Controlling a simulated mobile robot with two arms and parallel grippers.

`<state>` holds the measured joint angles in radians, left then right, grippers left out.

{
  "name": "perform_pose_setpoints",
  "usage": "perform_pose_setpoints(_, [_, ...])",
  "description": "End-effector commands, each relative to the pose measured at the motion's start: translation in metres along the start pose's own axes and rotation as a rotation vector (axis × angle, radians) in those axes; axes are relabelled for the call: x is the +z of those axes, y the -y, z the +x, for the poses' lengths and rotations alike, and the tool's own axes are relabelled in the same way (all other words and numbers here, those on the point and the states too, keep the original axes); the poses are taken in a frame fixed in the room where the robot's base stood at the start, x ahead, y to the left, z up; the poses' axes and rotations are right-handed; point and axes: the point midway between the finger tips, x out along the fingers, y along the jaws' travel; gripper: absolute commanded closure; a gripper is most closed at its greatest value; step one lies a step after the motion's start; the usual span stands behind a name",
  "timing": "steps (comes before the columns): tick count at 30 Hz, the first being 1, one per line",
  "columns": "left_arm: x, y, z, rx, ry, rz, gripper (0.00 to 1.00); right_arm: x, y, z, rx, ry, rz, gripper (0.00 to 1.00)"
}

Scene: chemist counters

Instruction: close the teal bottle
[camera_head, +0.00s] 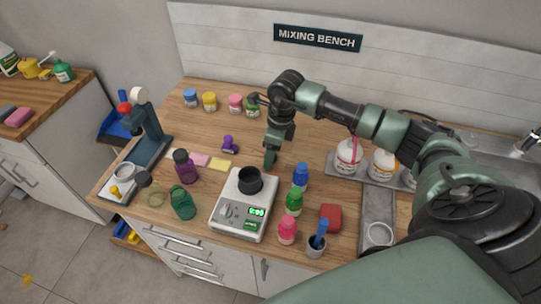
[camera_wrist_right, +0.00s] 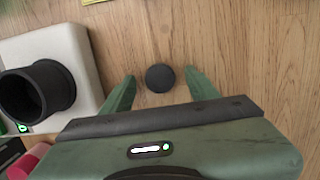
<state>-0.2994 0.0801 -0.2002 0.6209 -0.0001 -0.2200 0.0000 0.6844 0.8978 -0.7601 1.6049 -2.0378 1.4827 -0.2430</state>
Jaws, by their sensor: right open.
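The teal bottle (camera_head: 183,203) stands at the front left of the wooden counter, left of the scale. No cap shows on its top. A round black cap (camera_wrist_right: 160,78) lies on the bare wood in the right wrist view. My right gripper (camera_head: 270,160) points down behind the scale. Its two open fingers show on either side of the cap in the wrist view, with gaps to it. I cannot tell how high the fingertips are above the counter. The cap cannot be made out in the head view. My left gripper is not in view.
A white scale (camera_head: 232,217) with a black cup (camera_head: 250,180) stands close to my right gripper. A purple bottle (camera_head: 185,167) with a dark cap stands behind the teal one. Blue (camera_head: 300,175), green (camera_head: 294,202) and pink (camera_head: 287,230) bottles line the scale's right side.

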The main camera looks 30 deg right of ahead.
Motion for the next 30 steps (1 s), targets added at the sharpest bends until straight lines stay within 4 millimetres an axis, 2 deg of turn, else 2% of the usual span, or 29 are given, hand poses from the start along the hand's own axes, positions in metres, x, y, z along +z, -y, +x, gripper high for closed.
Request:
perform_pose_setpoints(2, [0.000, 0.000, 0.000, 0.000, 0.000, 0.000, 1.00, 0.000, 0.000, 0.000, 0.000, 0.000, 0.000, 0.40])
perform_pose_setpoints(5, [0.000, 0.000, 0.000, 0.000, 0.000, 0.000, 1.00, 0.000, 0.000, -0.001, 0.000, 0.000, 0.000, 0.65])
perform_pose_setpoints(6, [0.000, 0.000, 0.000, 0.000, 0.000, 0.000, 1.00, 0.000, 0.000, -0.001, 0.000, 0.000, 0.000, 0.77])
perform_pose_setpoints(9, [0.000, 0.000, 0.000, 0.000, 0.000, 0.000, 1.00, 0.000, 0.000, -0.001, 0.000, 0.000, 0.000, 1.00])
perform_pose_setpoints(17, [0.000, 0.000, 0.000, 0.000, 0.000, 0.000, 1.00, 0.000, 0.000, -0.001, -0.001, 0.000, 0.000, 1.00])
perform_pose_setpoints(22, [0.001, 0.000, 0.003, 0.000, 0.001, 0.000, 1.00, 0.002, 0.001, -0.010, -0.002, 0.003, -0.001, 1.00])
perform_pose_setpoints(26, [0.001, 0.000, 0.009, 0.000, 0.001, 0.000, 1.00, 0.005, 0.001, -0.027, -0.004, 0.004, -0.001, 1.00])
perform_pose_setpoints(30, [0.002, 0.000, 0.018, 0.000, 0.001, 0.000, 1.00, 0.010, 0.002, -0.059, -0.006, 0.006, -0.002, 1.00])
